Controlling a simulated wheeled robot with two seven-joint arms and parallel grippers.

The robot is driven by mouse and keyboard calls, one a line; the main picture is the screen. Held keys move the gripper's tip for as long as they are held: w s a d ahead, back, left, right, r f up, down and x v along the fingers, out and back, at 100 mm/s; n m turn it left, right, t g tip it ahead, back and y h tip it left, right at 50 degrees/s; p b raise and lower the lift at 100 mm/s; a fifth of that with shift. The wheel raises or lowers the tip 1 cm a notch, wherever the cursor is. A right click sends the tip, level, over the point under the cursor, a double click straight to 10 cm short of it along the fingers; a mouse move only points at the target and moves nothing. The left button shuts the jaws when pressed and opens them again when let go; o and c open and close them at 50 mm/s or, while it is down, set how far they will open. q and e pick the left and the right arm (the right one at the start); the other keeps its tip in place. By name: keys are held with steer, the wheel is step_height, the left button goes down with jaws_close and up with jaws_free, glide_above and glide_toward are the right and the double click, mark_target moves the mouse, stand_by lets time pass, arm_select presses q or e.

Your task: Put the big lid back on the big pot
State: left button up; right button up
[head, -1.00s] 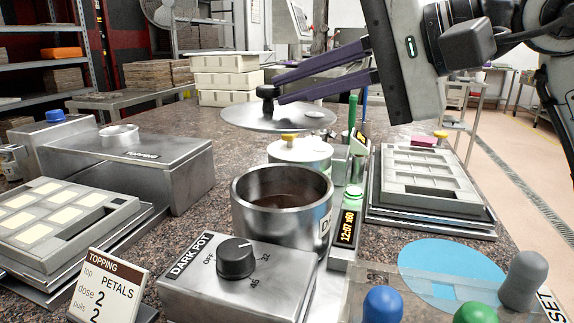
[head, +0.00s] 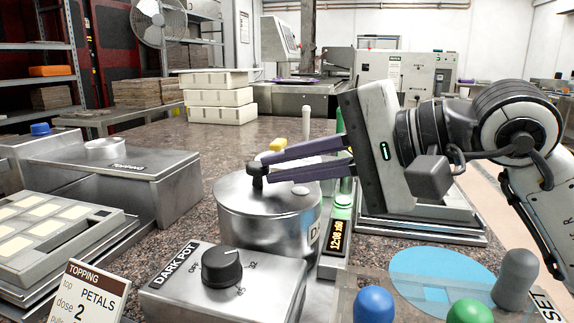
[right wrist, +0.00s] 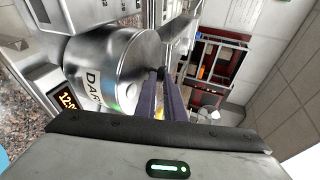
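The big pot (head: 262,228) is a steel cylinder behind the dark pot's control box. The big lid (head: 290,193), a flat steel disc with a black knob, lies over its mouth and looks level, with no clear gap at the rim. My right gripper (head: 262,170) reaches in from the right with its purple fingers closed about the knob. In the right wrist view, the fingers (right wrist: 163,78) meet the dark knob over the lid (right wrist: 130,68), and the pot (right wrist: 93,80) shows its label. The pot's inside is hidden. My left gripper is not in view.
The control box (head: 222,282) with a black dial stands in front of the pot. A topping unit (head: 125,180) and a mould tray (head: 40,235) are at left. Blue, green and grey knobs line the front right.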

steer(key=o, duration=0.4)
steer(key=shift+o, duration=0.2)
steer(key=shift+r, duration=0.1)
steer(key=v, duration=1.2)
